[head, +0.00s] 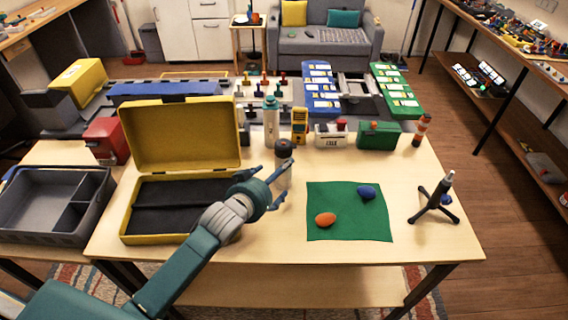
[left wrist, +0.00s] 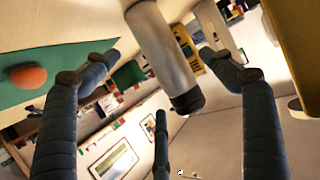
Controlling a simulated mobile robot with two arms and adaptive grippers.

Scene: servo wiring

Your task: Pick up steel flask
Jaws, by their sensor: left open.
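The steel flask (head: 284,172) stands upright on the wooden table, just right of the open yellow case, with a dark cap on top. Its lower body is partly hidden by my left gripper (head: 270,183), which is open beside it. In the left wrist view the grey metal flask (left wrist: 163,52) with its black cap shows between the spread fingers of my left gripper (left wrist: 160,72). I see a gap on both sides and no clear contact. My right gripper is in neither view.
The open yellow case (head: 180,135) stands left of the flask. A teal-capped bottle (head: 271,122) and a yellow meter (head: 299,125) stand behind it. A green cloth (head: 347,223) with an orange and a blue lump lies right. A small tripod (head: 436,200) stands farther right.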

